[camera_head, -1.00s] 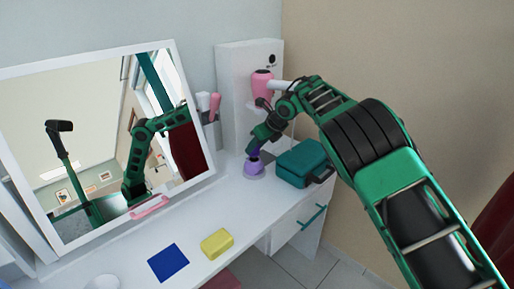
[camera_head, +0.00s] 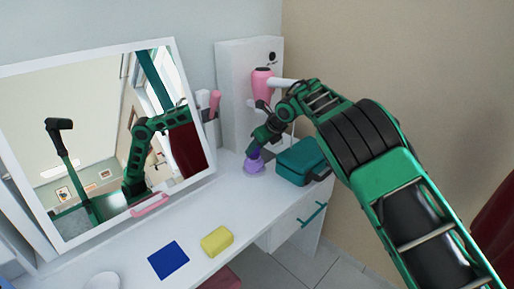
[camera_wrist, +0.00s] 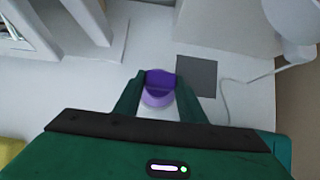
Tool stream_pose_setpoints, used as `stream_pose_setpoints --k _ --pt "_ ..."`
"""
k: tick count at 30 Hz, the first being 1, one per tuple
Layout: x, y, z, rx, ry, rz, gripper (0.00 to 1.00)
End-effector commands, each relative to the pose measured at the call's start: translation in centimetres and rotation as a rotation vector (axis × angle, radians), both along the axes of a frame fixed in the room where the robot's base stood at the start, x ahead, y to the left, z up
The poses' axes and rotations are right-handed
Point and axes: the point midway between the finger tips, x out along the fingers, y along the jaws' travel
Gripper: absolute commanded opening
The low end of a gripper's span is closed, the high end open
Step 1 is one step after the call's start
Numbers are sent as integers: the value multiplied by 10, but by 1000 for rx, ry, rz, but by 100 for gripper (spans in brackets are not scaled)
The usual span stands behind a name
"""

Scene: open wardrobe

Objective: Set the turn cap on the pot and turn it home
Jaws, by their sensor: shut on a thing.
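My gripper (camera_head: 256,149) points down over the back right of the white dressing table. It is shut on the purple turn cap (camera_wrist: 161,79), which sits between the two fingers in the wrist view. The lilac pot (camera_head: 254,169) stands upright on the table directly under the gripper. It also shows in the wrist view (camera_wrist: 157,99), partly covered by the cap. The cap is at the pot's top; whether its thread is engaged I cannot tell.
A teal case (camera_head: 300,162) stands close to the right of the pot. A mirror (camera_head: 110,135) is at the left, and a pink hair dryer (camera_head: 262,84) hangs behind. A yellow block (camera_head: 217,241) and a blue square (camera_head: 168,260) lie on the front table.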

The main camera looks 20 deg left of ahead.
Motion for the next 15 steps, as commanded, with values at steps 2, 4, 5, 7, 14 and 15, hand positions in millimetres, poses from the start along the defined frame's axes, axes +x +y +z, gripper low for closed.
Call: stream_pose_setpoints --k 2,4,5,7,14,15 --pt "0 0 -2 0 0 0 13" --pt "0 0 -3 0 0 0 13" --pt "0 0 -4 0 0 0 13" --pt "0 0 -6 0 0 0 13" --pt "0 0 -10 0 0 0 13" --pt "0 0 -10 0 0 0 44"
